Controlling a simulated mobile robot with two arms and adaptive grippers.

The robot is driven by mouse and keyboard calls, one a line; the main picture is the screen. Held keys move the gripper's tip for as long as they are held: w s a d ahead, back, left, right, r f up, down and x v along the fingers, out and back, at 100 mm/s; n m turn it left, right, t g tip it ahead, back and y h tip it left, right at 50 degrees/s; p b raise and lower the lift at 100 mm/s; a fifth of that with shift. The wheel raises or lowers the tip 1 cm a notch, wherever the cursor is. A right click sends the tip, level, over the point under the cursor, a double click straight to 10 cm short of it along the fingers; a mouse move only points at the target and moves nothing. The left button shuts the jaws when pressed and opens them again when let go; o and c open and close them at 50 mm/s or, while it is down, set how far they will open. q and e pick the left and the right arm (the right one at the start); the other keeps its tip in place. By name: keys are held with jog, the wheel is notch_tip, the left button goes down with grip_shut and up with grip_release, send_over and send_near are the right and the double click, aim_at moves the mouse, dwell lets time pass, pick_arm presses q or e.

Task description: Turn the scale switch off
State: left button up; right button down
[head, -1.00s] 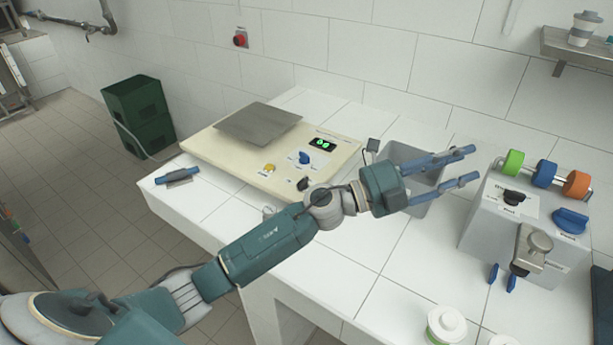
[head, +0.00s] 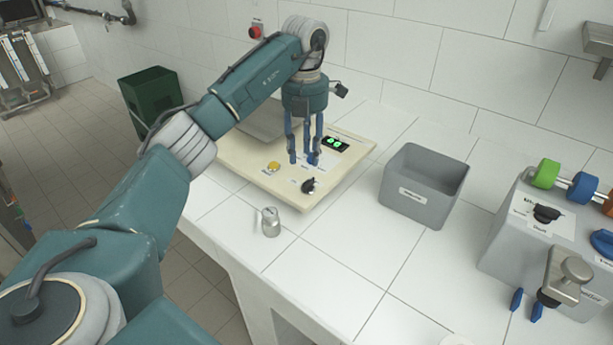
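The scale (head: 238,168) is a cream panel on the white counter, with a grey metal plate (head: 272,122) at its back. It bears a lit green display (head: 335,143), a yellow button (head: 273,167) and a black switch knob (head: 309,186) near its front corner. My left gripper (head: 303,162) points down over the panel between the yellow button and the display. Its blue fingers are apart, with the tips just behind the black knob. My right gripper is not in view.
A grey bin (head: 424,186) stands right of the scale. A small metal weight (head: 270,222) stands before the scale. A grey machine (head: 510,236) with coloured rollers and knobs is at the right. A red button (head: 256,32) is on the wall. The counter's middle is clear.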

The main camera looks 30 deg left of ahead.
aim_at(308, 183)
pick_arm(q)
notch_tip(308, 183, down, 9)
jog(key=shift+r+p, duration=0.2)
jog(key=shift+p, duration=0.6)
grip_shut()
